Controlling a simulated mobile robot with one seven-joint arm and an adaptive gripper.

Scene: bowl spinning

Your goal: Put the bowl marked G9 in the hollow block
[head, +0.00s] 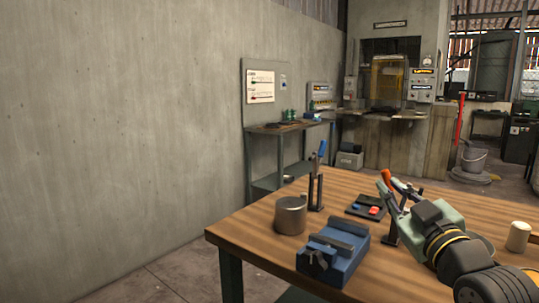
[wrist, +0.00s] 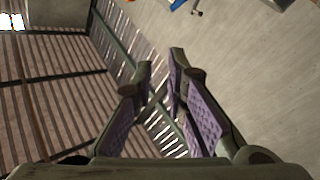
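My gripper (head: 398,205) is at the right of the wooden bench in the head view, pale green, above the bench top. In the wrist view my gripper (wrist: 163,65) has two fingers with purple pads, a gap between them and nothing held. A grey metal cylinder (head: 290,217) stands on the bench near its left edge; I cannot tell whether it is the hollow block. I cannot make out a bowl or a G9 mark in either view.
The wooden bench (head: 262,247) carries a blue vise (head: 338,256), a black stand (head: 316,192) with a blue-handled tool, a dark tray (head: 366,206) with red and blue pieces, and a pale cylinder (head: 518,237). A side table (head: 285,127) stands behind by the wall.

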